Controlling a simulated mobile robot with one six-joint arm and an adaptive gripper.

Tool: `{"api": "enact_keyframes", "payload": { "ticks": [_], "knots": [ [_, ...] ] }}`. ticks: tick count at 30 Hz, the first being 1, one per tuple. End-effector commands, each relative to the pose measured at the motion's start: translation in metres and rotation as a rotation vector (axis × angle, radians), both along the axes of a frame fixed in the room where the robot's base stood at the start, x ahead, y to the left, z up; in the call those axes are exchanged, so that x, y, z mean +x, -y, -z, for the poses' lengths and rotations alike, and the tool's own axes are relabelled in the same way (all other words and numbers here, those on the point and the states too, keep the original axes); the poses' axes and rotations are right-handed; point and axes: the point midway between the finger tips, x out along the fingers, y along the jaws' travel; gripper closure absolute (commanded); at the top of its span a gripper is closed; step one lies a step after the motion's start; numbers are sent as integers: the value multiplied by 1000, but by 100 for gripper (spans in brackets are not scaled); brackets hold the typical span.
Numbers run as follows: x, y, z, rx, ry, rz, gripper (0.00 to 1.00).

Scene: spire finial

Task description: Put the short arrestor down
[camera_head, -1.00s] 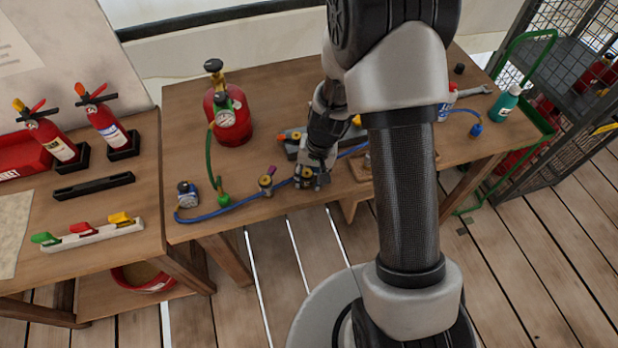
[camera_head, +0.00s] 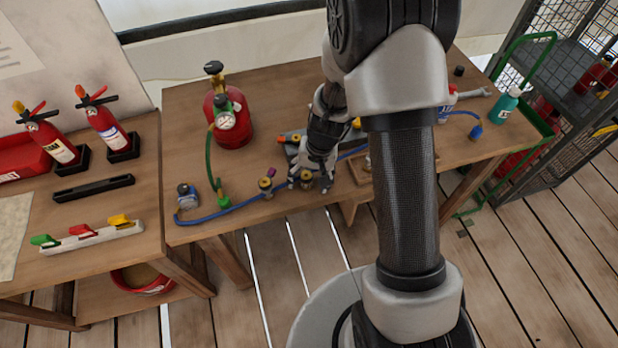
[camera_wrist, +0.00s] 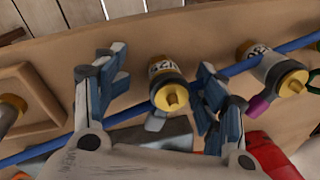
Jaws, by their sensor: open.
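A short arrestor (camera_wrist: 167,83), a small silver cylinder with a yellow cap and a printed label, stands on the wooden workbench (camera_head: 285,90) near its front edge. It also shows in the head view (camera_head: 306,176), partly covered by my fingers. My gripper (camera_wrist: 160,92) is open around it, one finger on each side. A clear gap shows on the left and a smaller one on the right. A similar arrestor (camera_wrist: 272,70) with a purple tag stands to its right in the wrist view, left of my gripper in the head view (camera_head: 265,185).
A blue hose (camera_head: 235,208) runs along the bench by the arrestors. A red gas cylinder (camera_head: 230,118) with a gauge stands behind, left of my gripper. A wooden tray (camera_wrist: 40,82) lies close on the left in the wrist view. The bench's front edge is near.

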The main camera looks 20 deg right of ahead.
Motion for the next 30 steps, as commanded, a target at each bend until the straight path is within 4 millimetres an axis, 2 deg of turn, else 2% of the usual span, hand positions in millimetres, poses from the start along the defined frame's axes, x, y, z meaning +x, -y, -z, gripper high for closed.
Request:
{"api": "enact_keyframes", "payload": {
  "ticks": [5, 8, 18, 26, 29, 30],
  "knots": [
    [0, 0, -7, 0, 1, 0, 35],
    [0, 3, -23, -1, 4, -1, 35],
    [-6, 13, -94, -1, 4, 1, 35],
    [-10, 17, -122, -1, 3, -2, 35],
    [-13, 15, -140, -6, 21, -19, 35],
    [-15, 13, -152, -10, 33, -31, 35]
  ]
}}
